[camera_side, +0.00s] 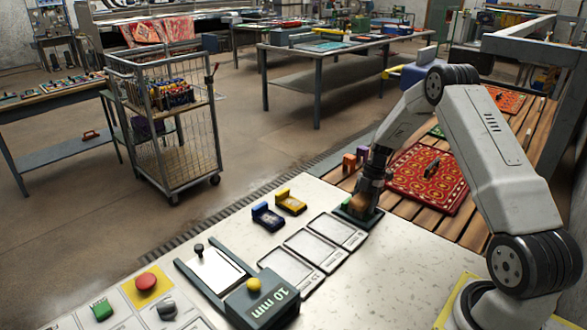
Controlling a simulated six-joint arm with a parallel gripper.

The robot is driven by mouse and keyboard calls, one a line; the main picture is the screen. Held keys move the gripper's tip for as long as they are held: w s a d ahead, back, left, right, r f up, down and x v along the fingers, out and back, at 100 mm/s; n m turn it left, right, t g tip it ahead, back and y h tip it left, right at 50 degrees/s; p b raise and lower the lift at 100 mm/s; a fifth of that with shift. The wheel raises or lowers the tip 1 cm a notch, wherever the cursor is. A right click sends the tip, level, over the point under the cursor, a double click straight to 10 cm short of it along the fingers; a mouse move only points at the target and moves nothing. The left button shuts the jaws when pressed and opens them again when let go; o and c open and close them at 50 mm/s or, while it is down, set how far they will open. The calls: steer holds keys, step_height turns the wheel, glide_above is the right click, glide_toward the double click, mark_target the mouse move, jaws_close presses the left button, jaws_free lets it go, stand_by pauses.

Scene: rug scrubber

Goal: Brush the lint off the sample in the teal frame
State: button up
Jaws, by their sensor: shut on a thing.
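My gripper (372,190) points down at the far right corner of the pale work table. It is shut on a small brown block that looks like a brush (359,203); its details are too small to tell. The brush is at a dark teal frame (345,217) lying on the table. I cannot tell whether the brush touches the sample inside. The sample and any lint on it are mostly hidden by the gripper and brush.
Several pale framed panels (313,249) lie in a row left of the teal frame. Blue (267,217) and yellow (291,202) blocks stand behind them. Orange and purple blocks (352,160) stand behind my gripper. A red patterned rug (425,180) lies on wooden slats at right. A dark device marked 10 mm (262,301) is in front.

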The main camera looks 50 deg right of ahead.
mark_target(361, 198)
steer(key=shift+a, duration=0.45)
steer(key=shift+a+f, duration=0.1)
steer(key=shift+a, duration=1.1)
steer(key=shift+d, duration=0.1)
steer(key=shift+d, duration=1.1)
steer(key=shift+d, duration=0.2)
steer(key=shift+d, duration=1)
steer(key=shift+a, duration=0.15)
